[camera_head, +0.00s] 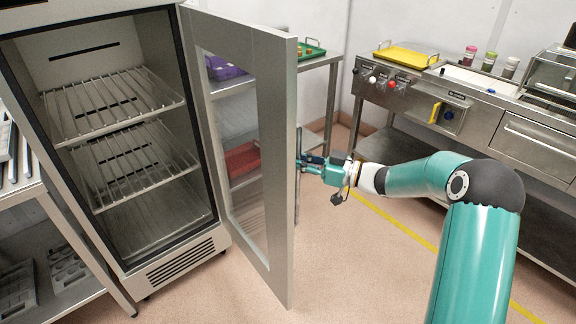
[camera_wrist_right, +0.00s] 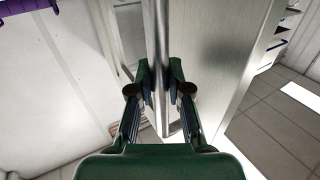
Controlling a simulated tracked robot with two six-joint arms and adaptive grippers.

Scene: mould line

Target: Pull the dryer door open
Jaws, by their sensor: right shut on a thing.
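The dryer is a steel cabinet (camera_head: 170,262) at the left of the head view. Its glass-paned door (camera_head: 276,200) stands wide open, swung out from the hinge side on the right of the cabinet. The inside shows wire shelves (camera_head: 110,105) with nothing on them. My right gripper (camera_head: 302,161) is at the door's outer face, beside its free edge. In the right wrist view its fingers (camera_wrist_right: 160,95) are closed around the upright bar handle (camera_wrist_right: 158,50). In the head view the fingertips are partly hidden by the door edge. My left gripper is not in view.
A steel bench (camera_head: 460,110) with knobs, jars and a yellow tray (camera_head: 405,55) runs along the right. A shelf unit with a red tray (camera_head: 242,160) stands behind the door. Open floor (camera_head: 350,265) lies between the door and my right arm.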

